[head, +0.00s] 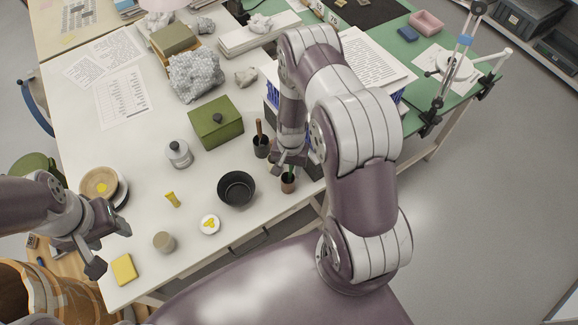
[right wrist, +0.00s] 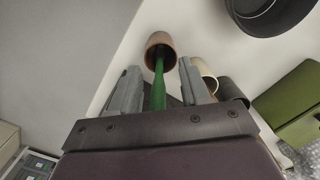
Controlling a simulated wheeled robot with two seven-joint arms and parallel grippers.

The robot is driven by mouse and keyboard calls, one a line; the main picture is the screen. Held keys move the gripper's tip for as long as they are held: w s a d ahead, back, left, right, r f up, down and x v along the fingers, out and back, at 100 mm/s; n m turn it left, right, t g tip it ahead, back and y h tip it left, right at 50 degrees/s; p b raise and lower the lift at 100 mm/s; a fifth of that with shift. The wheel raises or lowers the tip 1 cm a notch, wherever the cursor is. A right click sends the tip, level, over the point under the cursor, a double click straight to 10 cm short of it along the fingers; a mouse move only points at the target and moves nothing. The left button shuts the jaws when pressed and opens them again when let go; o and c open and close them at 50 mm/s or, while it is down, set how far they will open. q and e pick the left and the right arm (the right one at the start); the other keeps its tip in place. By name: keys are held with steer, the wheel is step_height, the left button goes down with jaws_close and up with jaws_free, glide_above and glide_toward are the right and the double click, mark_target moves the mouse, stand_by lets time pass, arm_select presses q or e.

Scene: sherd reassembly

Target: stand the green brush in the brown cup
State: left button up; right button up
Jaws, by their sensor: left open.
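The brown cup (head: 288,186) stands near the table's front edge in the head view. In the right wrist view the brown cup (right wrist: 160,40) shows its mouth towards the camera. The green brush (right wrist: 158,92) has one end inside the cup's mouth, and its handle runs back between my right fingers. A little of the green brush (head: 291,171) shows above the cup in the head view. My right gripper (right wrist: 160,90) is open, with a gap on each side of the handle. My left gripper (head: 108,248) is open and empty over the table's left side.
A dark cup with a brown-handled tool (head: 261,148) stands just behind the brown cup. A black bowl (head: 237,188) is to its left. A green box (head: 216,122), a grey jar (head: 178,153) and a yellow sponge (head: 124,270) are further left.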

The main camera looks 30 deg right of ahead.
step_height(320, 180, up, 13)
steer(key=b, duration=0.1)
steer(key=shift+w+d+f+b, duration=0.2)
steer(key=shift+w+d+b, duration=0.05)
steer(key=shift+d+b, duration=0.15)
stand_by(0.6)
steer(key=s+a+r+n+t, duration=0.1)
steer(key=s+a+r+n, duration=0.5)
steer(key=s+r+n, duration=0.2)
step_height(320, 180, up, 4)
steer(key=shift+s+a+f+t+h, duration=0.15)
steer(key=shift+s+a+t+h, duration=0.2)
steer(key=shift+s, duration=0.6)
steer(key=shift+w+d, duration=0.1)
steer(key=shift+d, duration=0.05)
